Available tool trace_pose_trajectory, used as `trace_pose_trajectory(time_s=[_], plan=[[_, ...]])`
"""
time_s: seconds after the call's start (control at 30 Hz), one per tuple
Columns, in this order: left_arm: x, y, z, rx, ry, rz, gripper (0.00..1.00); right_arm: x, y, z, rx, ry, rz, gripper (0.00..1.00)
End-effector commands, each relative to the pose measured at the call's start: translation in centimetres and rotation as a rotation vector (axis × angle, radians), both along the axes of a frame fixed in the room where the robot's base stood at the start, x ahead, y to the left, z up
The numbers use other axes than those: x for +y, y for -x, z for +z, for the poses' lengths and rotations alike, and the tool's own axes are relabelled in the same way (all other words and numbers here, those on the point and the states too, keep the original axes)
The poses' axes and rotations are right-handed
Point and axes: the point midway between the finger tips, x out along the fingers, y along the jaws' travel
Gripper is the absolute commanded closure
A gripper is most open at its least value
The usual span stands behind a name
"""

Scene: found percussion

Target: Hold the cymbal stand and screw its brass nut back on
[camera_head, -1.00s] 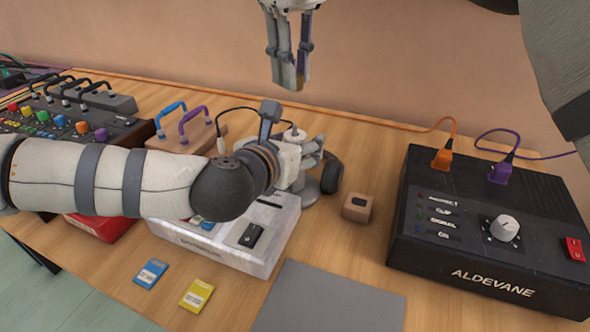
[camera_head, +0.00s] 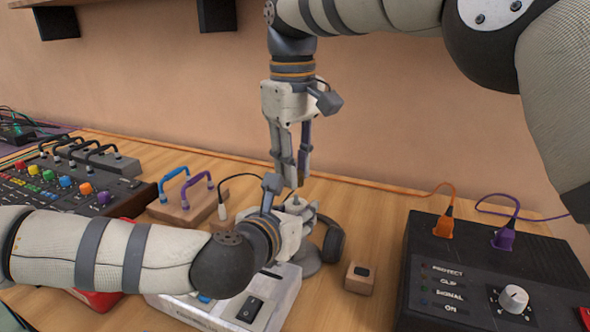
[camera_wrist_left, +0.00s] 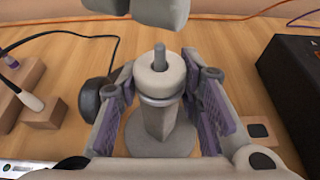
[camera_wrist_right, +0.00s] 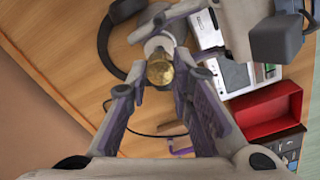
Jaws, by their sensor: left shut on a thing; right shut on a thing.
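The cymbal stand (camera_wrist_left: 160,118) is pale, upright on a round base, with a white collar and a thin grey post on top. My left gripper (camera_wrist_left: 160,92) is shut around its column. In the head view the left gripper (camera_head: 300,215) hides most of the stand. My right gripper (camera_head: 293,184) points straight down just above the stand's top. In the right wrist view the brass nut (camera_wrist_right: 160,70) sits at the right gripper's fingertips, with the stand's top (camera_wrist_right: 158,43) below it. The fingers hide the nut in the head view, so I cannot tell whether it touches the post.
Black headphones (camera_head: 334,240) lie close beside the stand. A small wooden block (camera_head: 359,277) and a black amplifier box (camera_head: 480,265) are to the right. A wooden block with blue and purple handles (camera_head: 185,205) and a mixer (camera_head: 75,185) are to the left.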

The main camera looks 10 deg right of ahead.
Motion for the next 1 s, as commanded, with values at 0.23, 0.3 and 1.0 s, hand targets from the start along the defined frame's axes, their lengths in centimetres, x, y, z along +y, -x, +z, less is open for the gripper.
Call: trace_pose_trajectory(time_s=[0.23,0.3,1.0], plan=[[0.0,0.0,0.0,0.000,-0.002,0.001,1.00,0.0,0.0,-0.5,-0.003,0.001,-0.001,0.98],[0.1,0.0,0.0,0.000,-0.002,0.001,1.00,0.0,0.0,-0.5,-0.003,0.001,-0.001,0.98],[0.1,0.0,-0.1,0.000,-0.002,0.002,1.00,-0.1,0.0,-2.3,-0.004,-0.002,0.002,0.98]])
